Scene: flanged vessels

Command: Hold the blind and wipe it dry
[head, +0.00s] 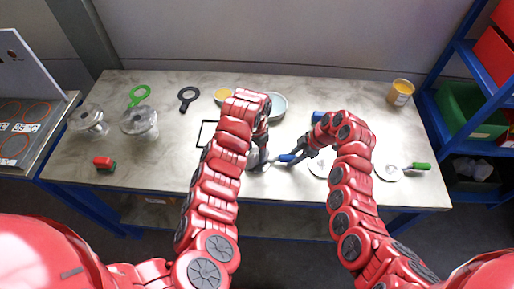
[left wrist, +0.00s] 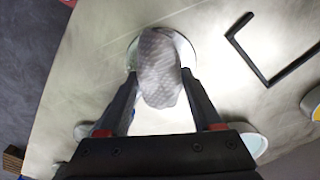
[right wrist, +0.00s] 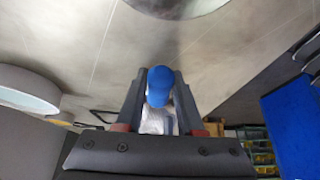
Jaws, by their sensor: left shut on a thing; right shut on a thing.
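My right gripper (head: 308,152) is shut on the blue handle (head: 287,157) of the blind. In the right wrist view the blue handle end (right wrist: 160,85) stands between the fingers. My left gripper (head: 262,142) is shut on a grey patterned wipe (left wrist: 158,70). The wipe lies over a pale round disc, seemingly the blind's plate (left wrist: 187,50), whose rim shows around it in the left wrist view. The wipe hides most of that face; whether it presses on it I cannot tell. In the head view the wipe shows at the tip of the left gripper (head: 254,158).
Two flanged vessels (head: 139,120) stand at left near a green ring (head: 139,93) and a black ring (head: 188,97). A red-and-green block (head: 104,163) lies in front. Dishes (head: 277,106) stand behind my left gripper. A green-handled disc (head: 389,172) and yellow cup (head: 400,92) are right.

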